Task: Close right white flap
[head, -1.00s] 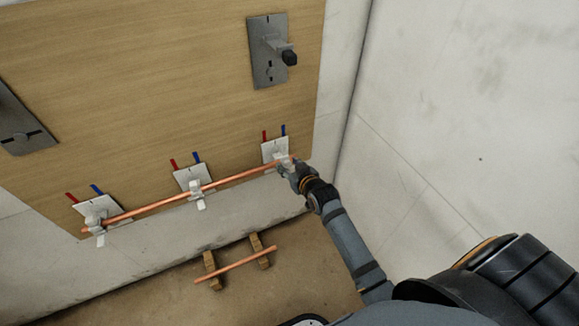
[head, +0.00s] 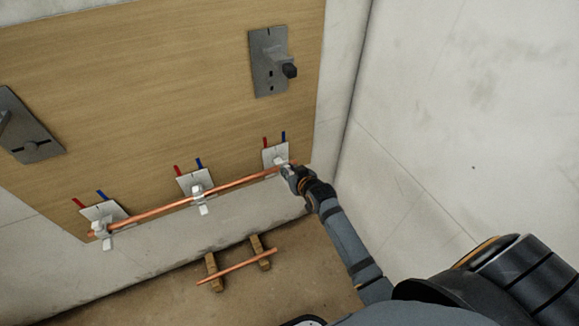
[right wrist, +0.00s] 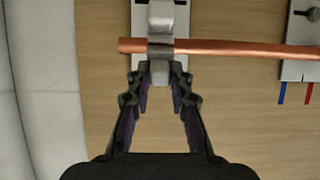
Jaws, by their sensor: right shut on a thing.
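The right white flap (right wrist: 159,72) is on the rightmost white plate (head: 275,155), at the right end of the copper pipe (head: 235,184). My right gripper (head: 288,168) is at this flap, just below the pipe end. In the right wrist view my right gripper (right wrist: 160,82) has its two fingers on either side of the flap's end, shut on it. A grey clip band crosses the pipe (right wrist: 235,48) there. In the head view my gripper hides much of the flap, so its exact angle is hard to tell. My left gripper is not in view.
The middle white flap (head: 201,198) and left white flap (head: 104,234) are at their own plates along the pipe. Grey metal brackets (head: 268,60) are on the wooden board (head: 170,90). A second copper pipe (head: 232,267) lies on wooden blocks below. A bare wall stands at right.

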